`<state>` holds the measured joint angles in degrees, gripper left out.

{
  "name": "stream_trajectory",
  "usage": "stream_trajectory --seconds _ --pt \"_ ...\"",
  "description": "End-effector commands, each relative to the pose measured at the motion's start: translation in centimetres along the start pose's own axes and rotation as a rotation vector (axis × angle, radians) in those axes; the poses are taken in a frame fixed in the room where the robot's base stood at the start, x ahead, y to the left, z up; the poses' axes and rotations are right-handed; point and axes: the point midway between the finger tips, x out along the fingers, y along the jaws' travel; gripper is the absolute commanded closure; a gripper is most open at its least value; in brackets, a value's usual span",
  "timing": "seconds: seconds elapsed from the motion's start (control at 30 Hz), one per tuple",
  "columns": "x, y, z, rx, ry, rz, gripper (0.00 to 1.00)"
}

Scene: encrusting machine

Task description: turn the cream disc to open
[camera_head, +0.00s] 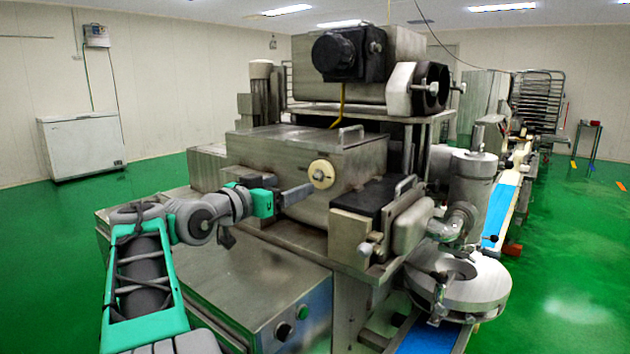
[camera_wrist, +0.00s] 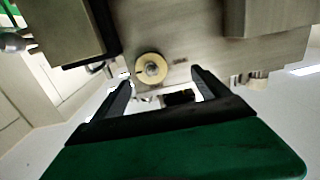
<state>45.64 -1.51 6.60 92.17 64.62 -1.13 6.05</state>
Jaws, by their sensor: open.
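The cream disc (camera_head: 322,174) is a small round knob with a metal centre on the front face of the steel housing (camera_head: 290,150) of the machine. In the wrist view the disc (camera_wrist: 151,69) lies ahead, between the two dark fingers and beyond their tips. My gripper (camera_head: 298,193) is at the lower left of the disc in the head view, close to the housing. In the wrist view my gripper (camera_wrist: 160,80) is open and empty, its fingers apart on either side of the disc. I see no contact with the disc.
A black-topped steel box (camera_head: 375,195) juts out to the right of the disc. A steel cabinet (camera_head: 240,285) with buttons stands below my arm. A round steel table (camera_head: 460,285) is at the lower right. Green floor is free at the left.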

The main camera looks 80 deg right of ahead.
Motion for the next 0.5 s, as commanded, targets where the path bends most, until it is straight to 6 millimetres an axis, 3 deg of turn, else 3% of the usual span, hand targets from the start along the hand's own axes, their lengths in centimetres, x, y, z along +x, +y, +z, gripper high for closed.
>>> stream_trajectory --seconds 0.1,0.5 --pt "1.5 1.8 -1.1 0.009 0.037 0.060 0.15" --pt "8.0 2.1 -1.5 0.010 0.035 0.057 0.15"
